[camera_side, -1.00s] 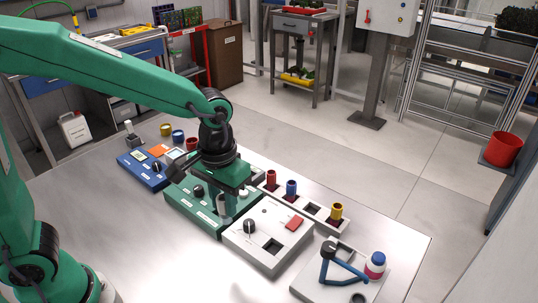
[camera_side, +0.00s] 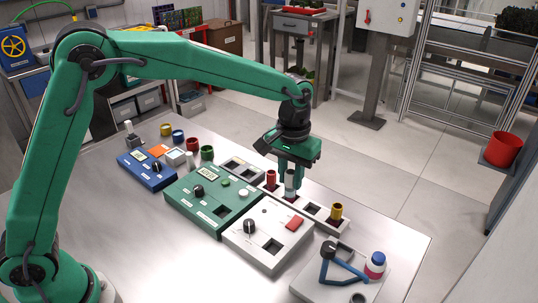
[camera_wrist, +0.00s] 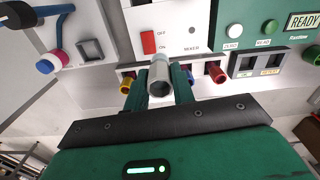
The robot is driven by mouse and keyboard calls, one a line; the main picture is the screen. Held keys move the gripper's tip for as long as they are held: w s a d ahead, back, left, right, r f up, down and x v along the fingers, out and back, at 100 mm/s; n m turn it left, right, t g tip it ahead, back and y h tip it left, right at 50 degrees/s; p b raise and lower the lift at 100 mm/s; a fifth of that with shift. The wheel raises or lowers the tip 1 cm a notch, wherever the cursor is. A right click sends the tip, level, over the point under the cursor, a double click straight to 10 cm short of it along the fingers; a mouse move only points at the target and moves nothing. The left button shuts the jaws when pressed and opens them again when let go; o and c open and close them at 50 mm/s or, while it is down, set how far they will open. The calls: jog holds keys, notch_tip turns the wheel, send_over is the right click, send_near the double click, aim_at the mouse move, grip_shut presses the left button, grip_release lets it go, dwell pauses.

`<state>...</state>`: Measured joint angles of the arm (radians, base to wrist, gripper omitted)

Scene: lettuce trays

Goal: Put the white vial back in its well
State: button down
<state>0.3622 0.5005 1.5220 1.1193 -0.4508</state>
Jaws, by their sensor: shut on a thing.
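The white vial (camera_wrist: 160,72), a pale grey-white cylinder with a dark open end towards the camera, is held between the fingers of my gripper (camera_wrist: 160,84) in the wrist view. In the side view, my gripper (camera_side: 290,180) is over the white rack (camera_side: 325,224), near the blue vial. The rack holds a red vial (camera_side: 271,178) and a yellow vial (camera_side: 337,211). An empty dark well (camera_side: 312,208) shows beside the yellow one. In the wrist view, the blue vial (camera_wrist: 189,77) shows partly behind a finger. The held vial's lower end is hard to make out in the side view.
The green device (camera_side: 213,200) has an empty square opening. A white device (camera_side: 267,235) with a red switch stands in front of the rack. Coloured cups stand at back left.

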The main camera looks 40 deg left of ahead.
jog(key=w+d+f, duration=0.2)
jog(key=w+f, duration=0.1)
jog(key=w, duration=0.5)
jog(key=shift+f, duration=0.3)
jog(key=shift+f, duration=0.15)
jog(key=shift+f, duration=2.55)
jog(key=shift+f, duration=1.05)
jog(key=c, duration=1.1)
grip_release()
jog(key=shift+r, duration=0.1)
notch_tip(320, 180, up, 7)
jog(key=shift+r, duration=0.2)
